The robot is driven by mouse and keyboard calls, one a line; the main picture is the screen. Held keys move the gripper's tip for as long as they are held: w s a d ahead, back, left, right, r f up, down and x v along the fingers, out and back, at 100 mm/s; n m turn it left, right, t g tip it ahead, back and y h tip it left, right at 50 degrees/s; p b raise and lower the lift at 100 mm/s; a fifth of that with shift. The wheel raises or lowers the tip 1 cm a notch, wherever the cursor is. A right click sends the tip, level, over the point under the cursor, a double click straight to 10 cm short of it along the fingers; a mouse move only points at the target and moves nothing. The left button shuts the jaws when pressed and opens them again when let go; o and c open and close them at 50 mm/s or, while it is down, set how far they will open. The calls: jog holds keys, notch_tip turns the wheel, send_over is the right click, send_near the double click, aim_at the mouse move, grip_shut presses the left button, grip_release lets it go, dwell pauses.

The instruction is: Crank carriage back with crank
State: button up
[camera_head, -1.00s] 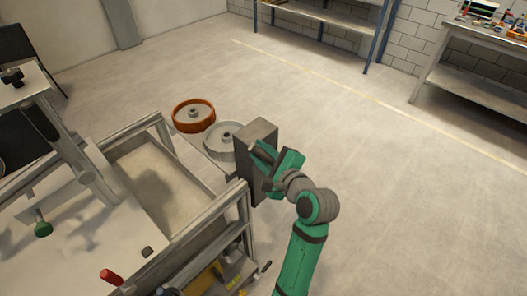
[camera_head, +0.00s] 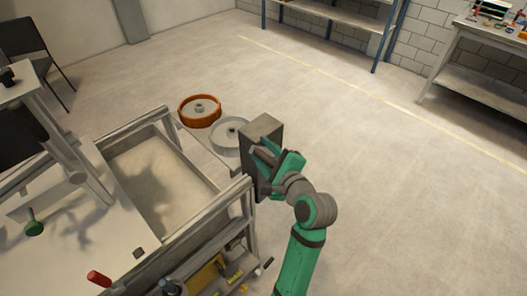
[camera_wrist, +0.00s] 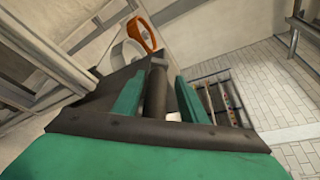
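My gripper (camera_head: 268,162) is at the right end of the sandbed frame (camera_head: 205,222), against a dark grey box (camera_head: 264,132). In the wrist view a dark round bar, which looks like the crank handle (camera_wrist: 156,92), stands between the two green fingers of my gripper (camera_wrist: 157,98). The fingers are apart, with a small gap on the bar's right side; contact on its left cannot be told. In the head view my gripper hides most of the handle. A grey upright with a crossbeam, perhaps the carriage (camera_head: 68,150), stands over the left of the sandbed.
An orange wheel (camera_head: 200,110) and a grey wheel (camera_head: 231,136) lie flat behind the sandbed, close to the box. Open floor lies to the right.

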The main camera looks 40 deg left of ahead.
jog(key=v, duration=1)
jog(key=shift+d, duration=0.35)
jog(key=shift+s+r, duration=0.1)
